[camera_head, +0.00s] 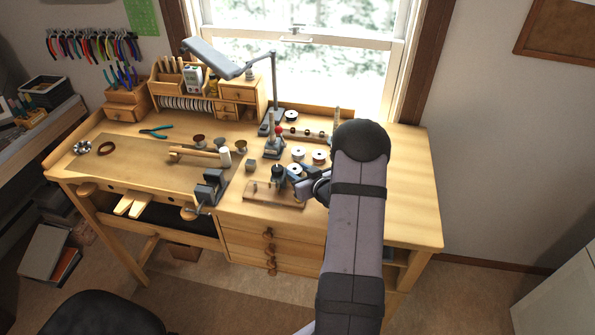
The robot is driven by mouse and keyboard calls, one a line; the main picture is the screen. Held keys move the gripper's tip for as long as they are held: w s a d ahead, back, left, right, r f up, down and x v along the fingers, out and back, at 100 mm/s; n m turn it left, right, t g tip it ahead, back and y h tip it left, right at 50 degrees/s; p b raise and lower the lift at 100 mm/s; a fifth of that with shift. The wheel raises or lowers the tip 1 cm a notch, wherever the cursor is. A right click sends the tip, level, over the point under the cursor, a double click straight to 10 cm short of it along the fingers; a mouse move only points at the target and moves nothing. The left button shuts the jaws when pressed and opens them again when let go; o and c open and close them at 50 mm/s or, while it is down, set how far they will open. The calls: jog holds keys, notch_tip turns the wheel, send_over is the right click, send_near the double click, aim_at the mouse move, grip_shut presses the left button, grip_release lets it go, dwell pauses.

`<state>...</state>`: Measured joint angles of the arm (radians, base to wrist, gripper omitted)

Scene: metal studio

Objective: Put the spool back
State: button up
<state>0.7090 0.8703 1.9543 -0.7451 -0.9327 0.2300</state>
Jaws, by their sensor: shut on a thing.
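My gripper (299,175) reaches in from the right over the wooden workbench, low near a small wooden board. It is shut on a white spool (294,169) with a dark centre. The fingers are small here and partly hidden by my arm. Two similar white spools stand just behind, one at the left (297,152) and one at the right (319,156). Another pale spool with a dark centre (291,116) is farther back. A rod with several small pieces (305,133) lies between them. My arm hides part of the bench to the right.
The wooden board (270,196) lies at the bench's front edge. The bench's right end (412,185) is clear.

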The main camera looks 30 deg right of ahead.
jog(key=shift+f, duration=0.15)
jog(key=o, duration=0.8)
jog(key=shift+o, duration=0.2)
